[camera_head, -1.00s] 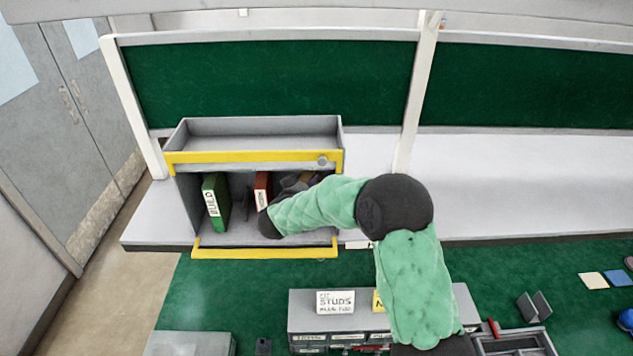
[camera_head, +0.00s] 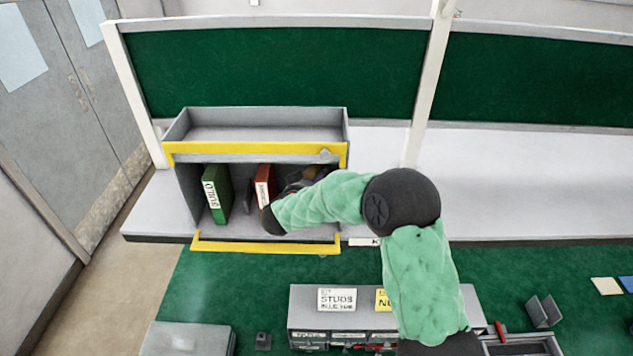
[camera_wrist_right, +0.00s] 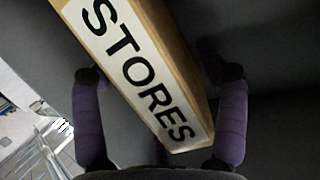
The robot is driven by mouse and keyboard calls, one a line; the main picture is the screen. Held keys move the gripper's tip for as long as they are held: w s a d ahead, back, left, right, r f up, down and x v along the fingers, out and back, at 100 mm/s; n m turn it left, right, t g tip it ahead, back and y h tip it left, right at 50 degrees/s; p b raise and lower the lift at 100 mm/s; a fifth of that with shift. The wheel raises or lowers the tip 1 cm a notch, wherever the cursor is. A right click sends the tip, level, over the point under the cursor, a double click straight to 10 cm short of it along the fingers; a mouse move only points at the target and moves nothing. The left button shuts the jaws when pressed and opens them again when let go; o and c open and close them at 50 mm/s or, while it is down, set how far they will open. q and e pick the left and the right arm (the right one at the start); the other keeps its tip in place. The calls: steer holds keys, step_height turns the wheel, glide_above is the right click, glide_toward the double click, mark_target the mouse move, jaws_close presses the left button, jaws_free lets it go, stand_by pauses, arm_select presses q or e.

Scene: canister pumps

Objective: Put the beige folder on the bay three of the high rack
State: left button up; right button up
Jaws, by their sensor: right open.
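The beige folder (camera_wrist_right: 165,55) has a white label reading STORES. It fills the middle of the right wrist view, tilted there. My right gripper (camera_wrist_right: 155,75) is open, with one purple-padded finger on each side of the folder's lower end; I cannot tell whether they touch it. In the head view my right arm reaches into the right part of the grey, yellow-edged rack (camera_head: 260,151) and hides most of the gripper and folder. A green folder (camera_head: 216,195) and a red folder (camera_head: 264,185) stand upright inside the rack. My left gripper is not in view.
The rack's top tray (camera_head: 262,133) looks empty. A grey drawer unit (camera_head: 304,318) with a STUDS card stands on the green surface in front. A small grey holder (camera_head: 543,311) stands at right. The white shelf right of the rack is clear.

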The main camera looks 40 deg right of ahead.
steer(key=shift+r, duration=0.1)
steer(key=b+v, duration=0.1)
steer(key=v, duration=1)
steer(key=shift+s+a, duration=0.2)
steer(key=shift+a, duration=0.05)
